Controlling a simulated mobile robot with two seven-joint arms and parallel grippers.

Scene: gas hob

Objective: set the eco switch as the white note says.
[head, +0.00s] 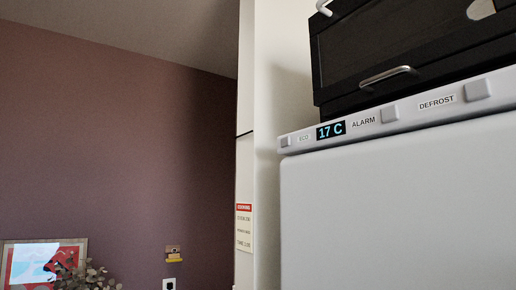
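A white appliance (400,210) stands at the right with a control strip along its top front edge. At the strip's left end is a small pale square switch (285,142) beside a faint ECO label (304,137). I cannot tell which way the switch is set. A pale note (243,238) with a red header hangs on the narrow white wall left of the appliance. Its header seems to read WARNING; its smaller lines are too small to read surely. Neither of my grippers is in view.
The strip also has a display (331,130) reading 17 C and square buttons near ALARM (389,114) and DEFROST (477,91). A black cabinet (410,50) with metal handles sits above. A framed picture (20,265), plant (88,276) and wall socket (169,284) are lower left.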

